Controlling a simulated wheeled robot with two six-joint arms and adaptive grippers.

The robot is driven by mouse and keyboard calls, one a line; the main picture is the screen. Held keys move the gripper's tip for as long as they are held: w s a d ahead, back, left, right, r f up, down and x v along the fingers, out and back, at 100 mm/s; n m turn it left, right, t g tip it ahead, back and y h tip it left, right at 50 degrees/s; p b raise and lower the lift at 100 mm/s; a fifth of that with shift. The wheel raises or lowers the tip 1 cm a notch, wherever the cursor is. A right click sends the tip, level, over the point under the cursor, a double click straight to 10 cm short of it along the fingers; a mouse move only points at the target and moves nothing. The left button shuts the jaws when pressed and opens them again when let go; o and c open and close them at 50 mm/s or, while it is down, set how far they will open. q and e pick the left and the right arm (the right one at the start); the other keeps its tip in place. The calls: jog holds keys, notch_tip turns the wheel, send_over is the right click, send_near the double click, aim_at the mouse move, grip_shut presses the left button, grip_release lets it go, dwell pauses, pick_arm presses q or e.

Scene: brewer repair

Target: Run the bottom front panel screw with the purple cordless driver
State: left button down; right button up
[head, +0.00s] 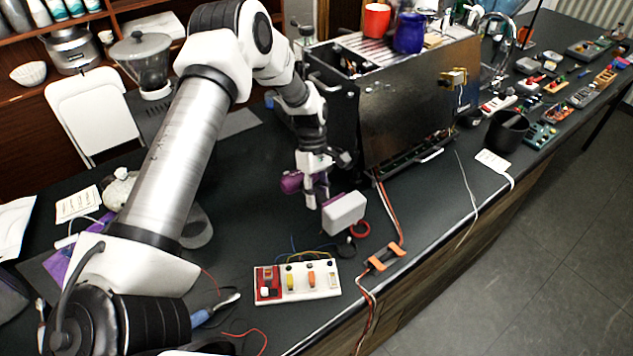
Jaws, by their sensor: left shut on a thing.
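The brewer is a large box-shaped machine with a dark, shiny panel (412,100), and its lower edge shows some exposed inner parts. My left gripper (318,192) points down beside the brewer's left lower end, just above the counter. It is shut on the purple cordless driver (291,182), whose purple body shows on both sides of the fingers. The driver's tip is hidden or too small to make out. The bottom front panel screw cannot be made out. My right gripper is not in view.
A white switch board (310,282) and an orange clip on cables (386,257) lie nearer the front edge. A red cup (376,20) and a blue cup (409,33) stand on the brewer. A black cup (506,132) stands right.

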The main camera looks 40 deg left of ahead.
pick_arm(q)
jog(key=shift+w+a, duration=0.2)
jog(key=shift+w, duration=0.1)
jog(key=shift+d+r, duration=0.1)
jog(key=shift+r, duration=0.05)
jog(key=shift+w+d, duration=0.1)
jog(key=shift+w, duration=0.15)
jog(key=shift+w, duration=0.1)
dwell(0.5)
jog(key=shift+w+d, duration=0.1)
jog(key=shift+w, duration=0.15)
jog(key=shift+w+r, duration=0.1)
jog(key=shift+w, duration=0.15)
dwell(0.9)
jog(key=shift+s, duration=0.25)
dwell(5.0)
